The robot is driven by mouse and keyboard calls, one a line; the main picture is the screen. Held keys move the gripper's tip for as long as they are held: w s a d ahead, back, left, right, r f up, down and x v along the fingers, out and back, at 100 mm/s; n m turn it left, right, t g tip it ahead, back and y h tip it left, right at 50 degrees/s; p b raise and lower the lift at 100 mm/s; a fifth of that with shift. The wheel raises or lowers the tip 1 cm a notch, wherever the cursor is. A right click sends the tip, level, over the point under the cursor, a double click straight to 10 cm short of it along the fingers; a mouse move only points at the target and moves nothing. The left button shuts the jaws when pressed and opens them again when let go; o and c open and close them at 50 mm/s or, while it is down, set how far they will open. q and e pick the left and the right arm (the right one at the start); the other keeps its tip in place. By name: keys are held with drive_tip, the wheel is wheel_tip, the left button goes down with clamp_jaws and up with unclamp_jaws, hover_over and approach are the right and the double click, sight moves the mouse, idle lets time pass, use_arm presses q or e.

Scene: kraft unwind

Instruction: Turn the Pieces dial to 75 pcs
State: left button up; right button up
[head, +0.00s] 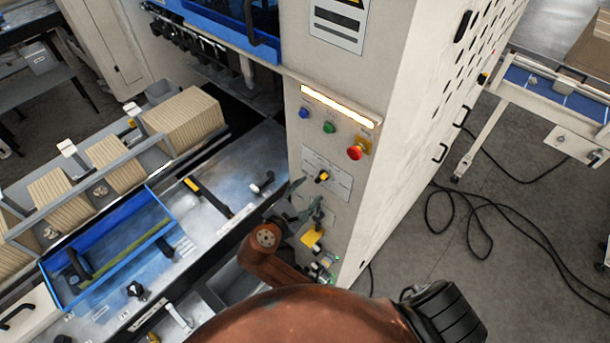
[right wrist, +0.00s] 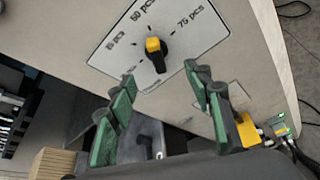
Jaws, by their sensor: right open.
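The Pieces dial (head: 321,177) is a black knob with a yellow end on a white label plate, low on the machine's front panel. In the right wrist view the dial (right wrist: 156,55) has its yellow end towards the 50 pcs mark. The 75 pcs mark (right wrist: 190,16) is up and to the right of it, and a 15 pcs mark is to the left. My right gripper (head: 303,203) is open and empty just below the dial. Its green-padded fingers (right wrist: 160,80) are apart, with the dial ahead between their tips, not touching. My left gripper is out of view.
Blue, green and red buttons (head: 355,153) sit above the dial. A yellow part (head: 312,238) is below it. A blue tray (head: 65,293) and stacks of kraft board (head: 185,120) are on the left. Black cables (head: 480,205) lie on the floor at right.

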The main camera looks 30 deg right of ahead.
sight(319, 180)
drive_tip(key=x, duration=0.2)
drive_tip(key=p+x, duration=0.1)
drive_tip(key=x, duration=0.1)
drive_tip(key=r+p+x, duration=0.1)
drive_tip(key=x, duration=0.1)
drive_tip(key=shift+w+d, duration=0.15)
drive_tip(key=shift+d, duration=0.25)
drive_tip(key=shift+w+d+f, duration=0.3)
drive_tip(key=shift+c, duration=0.7)
